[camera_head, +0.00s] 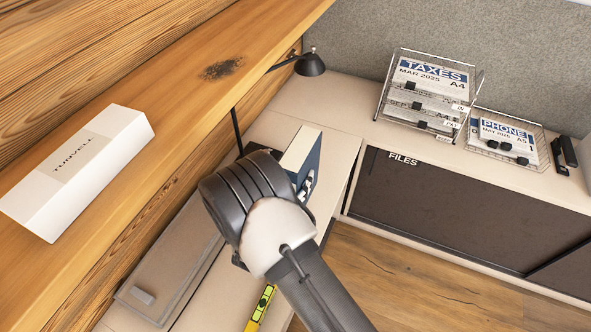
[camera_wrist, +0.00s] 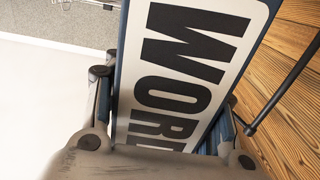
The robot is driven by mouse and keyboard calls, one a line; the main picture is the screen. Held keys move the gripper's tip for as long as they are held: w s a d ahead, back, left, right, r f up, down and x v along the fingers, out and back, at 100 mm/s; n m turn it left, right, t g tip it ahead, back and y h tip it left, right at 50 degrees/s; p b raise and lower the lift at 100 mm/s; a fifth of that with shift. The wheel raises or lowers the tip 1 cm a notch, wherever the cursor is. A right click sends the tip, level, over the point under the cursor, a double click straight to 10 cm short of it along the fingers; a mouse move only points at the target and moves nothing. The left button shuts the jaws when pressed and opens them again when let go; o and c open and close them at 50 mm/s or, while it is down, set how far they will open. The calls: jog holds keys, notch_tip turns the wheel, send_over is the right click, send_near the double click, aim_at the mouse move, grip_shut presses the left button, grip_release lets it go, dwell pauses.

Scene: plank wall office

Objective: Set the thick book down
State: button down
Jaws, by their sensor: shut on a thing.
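The thick book is dark blue with pale pages (camera_head: 302,147) and shows just beyond my wrist in the head view. In the wrist view its white label with "WORD" (camera_wrist: 190,62) fills the middle. My gripper (camera_wrist: 165,110) is shut on the book, one finger on each side. In the head view my gripper (camera_head: 306,186) is mostly hidden behind my wrist. The book is above or on the pale desk top (camera_head: 337,152); I cannot tell whether its lower edge touches.
A wooden shelf (camera_head: 190,95) with a white box (camera_head: 82,170) runs along the left. A black lamp (camera_head: 310,65) stands behind the book. Wire trays (camera_head: 428,90) and a phone tray (camera_head: 507,138) stand on the back cabinet. A grey flat case (camera_head: 175,262) and yellow level (camera_head: 261,307) lie nearer.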

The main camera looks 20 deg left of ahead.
jog(key=shift+f+b, duration=0.65)
jog(key=shift+f, duration=1.5)
jog(key=shift+f, duration=0.2)
jog(key=c, duration=0.7)
grip_release()
jog(key=shift+f, duration=0.1)
jog(key=shift+s+r, duration=0.1)
jog(key=shift+r, duration=0.15)
jog(key=s+p, duration=0.2)
jog(key=s, duration=0.9)
jog(key=shift+s+a, duration=0.4)
jog(key=shift+a, duration=0.05)
